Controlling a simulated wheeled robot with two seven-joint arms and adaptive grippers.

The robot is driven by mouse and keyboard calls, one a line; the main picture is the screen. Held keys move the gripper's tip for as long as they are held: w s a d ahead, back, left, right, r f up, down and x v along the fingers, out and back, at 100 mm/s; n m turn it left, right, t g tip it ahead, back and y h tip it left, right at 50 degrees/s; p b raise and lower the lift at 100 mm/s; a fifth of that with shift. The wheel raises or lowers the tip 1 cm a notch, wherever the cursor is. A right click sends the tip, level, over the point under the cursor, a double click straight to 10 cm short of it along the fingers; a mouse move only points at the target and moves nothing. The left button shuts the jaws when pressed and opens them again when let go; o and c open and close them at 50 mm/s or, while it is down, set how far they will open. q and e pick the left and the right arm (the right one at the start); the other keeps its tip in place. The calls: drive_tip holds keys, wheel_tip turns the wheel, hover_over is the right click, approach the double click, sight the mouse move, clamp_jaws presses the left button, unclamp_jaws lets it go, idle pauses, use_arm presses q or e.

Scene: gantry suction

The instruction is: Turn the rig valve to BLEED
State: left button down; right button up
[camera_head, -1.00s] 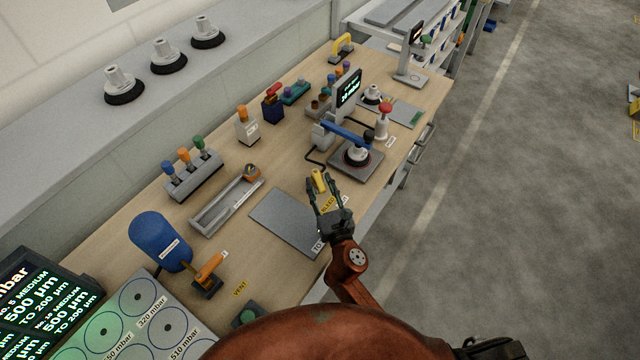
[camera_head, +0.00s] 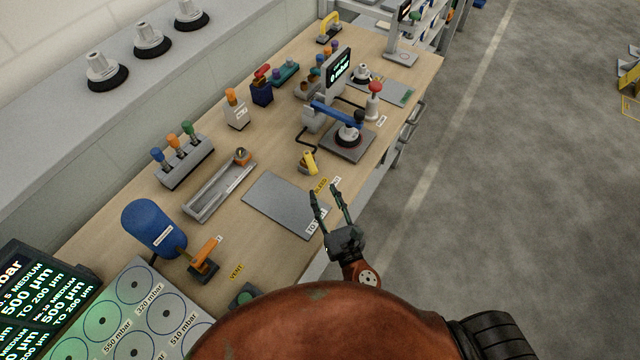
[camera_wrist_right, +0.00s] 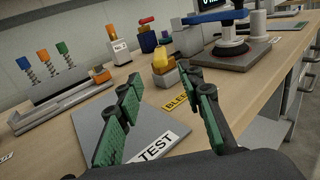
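The rig valve is a small yellow handle (camera_head: 310,161) on a grey block, on the bench behind a grey plate. Its near end points roughly at the yellow BLEED label (camera_head: 321,185). In the right wrist view the yellow handle (camera_wrist_right: 160,59) stands beyond my fingertips, with the BLEED label (camera_wrist_right: 177,102) in front of it. My right gripper (camera_head: 326,189) is open and empty, near the bench's front edge, short of the valve and apart from it. It also shows in the right wrist view (camera_wrist_right: 162,80). My left gripper is not in view.
A grey plate (camera_head: 282,204) with a TEST label lies left of my right gripper. A blue-armed suction stand (camera_head: 347,149) and red-knobbed post (camera_head: 374,100) stand behind the valve. An orange lever (camera_head: 204,257) and blue tank (camera_head: 152,228) stand nearer left.

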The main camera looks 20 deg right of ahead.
drive_tip(key=shift+s, duration=0.3)
drive_tip(key=shift+c, duration=0.5)
